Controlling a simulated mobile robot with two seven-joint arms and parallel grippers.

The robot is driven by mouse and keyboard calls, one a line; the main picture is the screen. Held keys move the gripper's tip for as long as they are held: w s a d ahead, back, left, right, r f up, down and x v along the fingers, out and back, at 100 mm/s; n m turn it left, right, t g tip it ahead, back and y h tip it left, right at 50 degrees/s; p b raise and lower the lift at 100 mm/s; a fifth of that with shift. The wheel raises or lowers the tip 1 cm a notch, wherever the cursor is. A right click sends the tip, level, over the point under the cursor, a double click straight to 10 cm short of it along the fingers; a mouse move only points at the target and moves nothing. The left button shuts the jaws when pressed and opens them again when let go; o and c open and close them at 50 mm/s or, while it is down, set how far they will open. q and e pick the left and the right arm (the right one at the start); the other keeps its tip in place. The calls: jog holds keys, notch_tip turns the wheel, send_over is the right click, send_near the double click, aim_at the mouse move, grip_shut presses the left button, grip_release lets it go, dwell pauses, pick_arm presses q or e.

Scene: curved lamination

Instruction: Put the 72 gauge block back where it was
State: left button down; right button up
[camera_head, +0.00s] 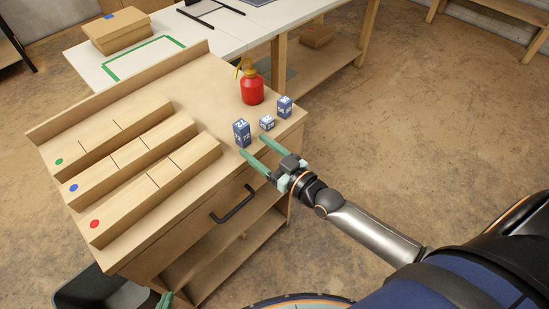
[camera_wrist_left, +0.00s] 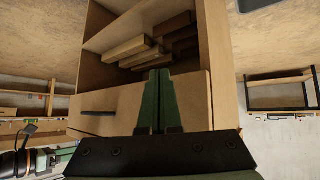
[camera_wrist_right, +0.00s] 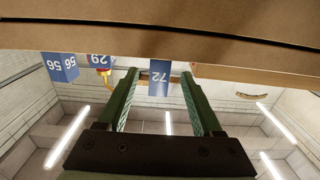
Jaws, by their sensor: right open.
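The 72 gauge block (camera_head: 241,134) is a blue block with white numbers, standing upright near the right front edge of the wooden cabinet top. My right gripper (camera_head: 253,145) is open at that edge, its fingertips pointing toward the block. In the right wrist view the 72 block (camera_wrist_right: 158,78) shows in the gap between the two fingers (camera_wrist_right: 158,85), not gripped. A smaller block (camera_head: 267,122) and the 56 block (camera_wrist_right: 61,67) stand beside it in a row. My left gripper (camera_head: 165,299) is low by the cabinet front; in the left wrist view its fingers (camera_wrist_left: 159,100) are together and empty.
A red bottle (camera_head: 252,90) stands behind the blocks. Three long wooden bars (camera_head: 125,156) with green, blue and red dots lie on the left. A white table (camera_head: 180,42) with a cardboard box (camera_head: 117,30) is behind. The cabinet has a drawer handle (camera_head: 234,204).

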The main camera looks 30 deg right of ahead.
jog(key=v, duration=0.6)
jog(key=s+a+f+m+g+h, duration=0.3)
jog(key=s+f+g, duration=0.5)
jog(key=s+f, duration=0.7)
jog(key=shift+n+h, duration=0.4)
jog(key=shift+n, duration=0.2)
notch_tip(320, 180, up, 5)
jog(key=p, duration=0.7)
jog(key=shift+w+r, duration=0.15)
jog(key=shift+r, duration=0.05)
